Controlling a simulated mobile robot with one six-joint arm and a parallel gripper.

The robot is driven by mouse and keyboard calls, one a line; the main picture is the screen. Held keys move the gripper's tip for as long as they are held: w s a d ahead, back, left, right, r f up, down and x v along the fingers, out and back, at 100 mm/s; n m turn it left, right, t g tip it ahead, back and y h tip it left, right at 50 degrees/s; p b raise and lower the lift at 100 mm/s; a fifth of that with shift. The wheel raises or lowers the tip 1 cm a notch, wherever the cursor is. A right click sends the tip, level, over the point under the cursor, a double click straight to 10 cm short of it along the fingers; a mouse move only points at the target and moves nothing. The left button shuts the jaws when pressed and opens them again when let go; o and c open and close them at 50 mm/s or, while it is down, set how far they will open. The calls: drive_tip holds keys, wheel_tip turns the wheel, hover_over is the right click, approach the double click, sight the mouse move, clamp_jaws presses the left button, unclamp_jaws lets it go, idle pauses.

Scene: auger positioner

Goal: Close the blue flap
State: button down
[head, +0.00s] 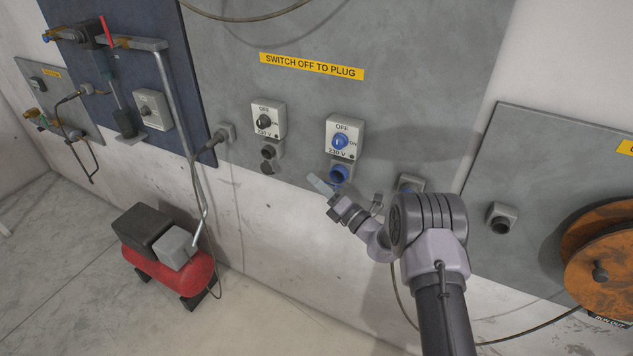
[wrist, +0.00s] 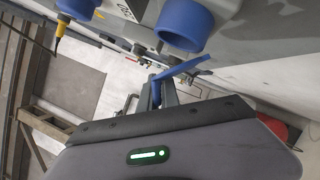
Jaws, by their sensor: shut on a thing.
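The blue socket (head: 340,173) is on the grey wall panel below the right-hand 230 V switch box. In the wrist view its round blue collar (wrist: 185,24) shows large at the top. The blue flap (wrist: 186,68) stands out as a thin plate, apart from the collar's mouth, so the socket is open. My gripper (wrist: 158,88) is shut on the near end of the flap. In the head view my gripper (head: 321,185) is just below and left of the blue socket, and I cannot make out the flap clearly there.
The switch box (head: 345,138) with a blue knob is above the socket. A second switch box (head: 268,121) with a dark socket (head: 270,158) is to its left. Another socket (head: 411,183) is right, behind my arm. A red compressor (head: 172,268) stands on the floor at left.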

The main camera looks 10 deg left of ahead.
idle(0.3)
drive_tip(key=c, duration=1.6)
unclamp_jaws()
drive_tip(key=shift+f, duration=0.1)
